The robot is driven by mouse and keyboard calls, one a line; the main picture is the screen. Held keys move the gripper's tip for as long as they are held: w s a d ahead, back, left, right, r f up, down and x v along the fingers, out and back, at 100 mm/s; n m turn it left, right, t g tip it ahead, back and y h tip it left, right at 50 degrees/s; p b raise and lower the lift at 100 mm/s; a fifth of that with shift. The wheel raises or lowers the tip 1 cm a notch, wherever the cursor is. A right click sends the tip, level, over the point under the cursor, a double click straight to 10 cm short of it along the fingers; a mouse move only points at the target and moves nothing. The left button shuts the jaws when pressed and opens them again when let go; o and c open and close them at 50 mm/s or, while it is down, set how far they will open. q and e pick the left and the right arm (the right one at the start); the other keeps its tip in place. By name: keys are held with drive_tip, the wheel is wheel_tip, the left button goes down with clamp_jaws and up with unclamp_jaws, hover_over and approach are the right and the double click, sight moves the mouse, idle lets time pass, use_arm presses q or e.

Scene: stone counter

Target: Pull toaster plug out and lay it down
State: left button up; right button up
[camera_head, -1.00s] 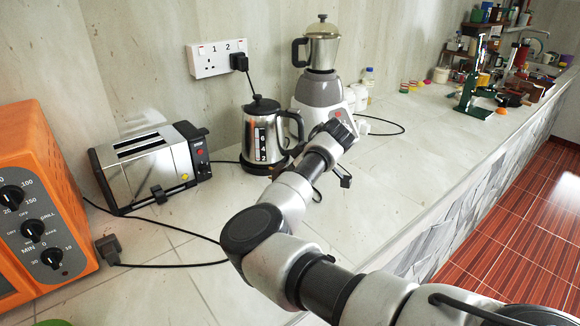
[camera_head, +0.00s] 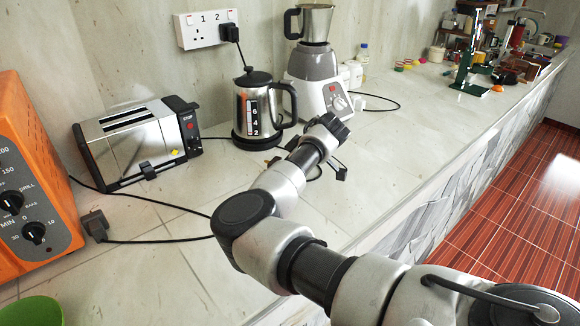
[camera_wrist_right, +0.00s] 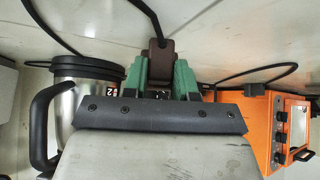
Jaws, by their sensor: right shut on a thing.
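My right gripper (camera_wrist_right: 160,75) has green fingers shut on a dark brown plug (camera_wrist_right: 161,54), whose black cord runs off toward the top of the right wrist view. The chrome toaster (camera_head: 135,145) stands on the counter against the wall. The double wall socket (camera_head: 207,27) has a bare left outlet and a black plug (camera_head: 230,33) in the right outlet, its cord dropping behind the kettle. I cannot tell by its cord which appliance the held plug belongs to. My left gripper is out of view.
The kettle (camera_head: 258,112) and the blender (camera_head: 315,65) stand right of the toaster. The orange oven (camera_head: 35,175) stands left. Another black plug (camera_head: 96,225) lies by the oven, with its cord along the counter. A green bowl (camera_head: 30,312) is at front left.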

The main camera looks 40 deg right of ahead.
drive_tip(key=shift+f+b, duration=0.5)
drive_tip(key=shift+f, duration=0.1)
idle(0.3)
drive_tip(key=o, duration=1)
drive_tip(key=shift+o, duration=0.2)
drive_tip(key=v, duration=1.1)
drive_tip(key=shift+b, duration=0.35)
drive_tip(key=shift+f, duration=0.1)
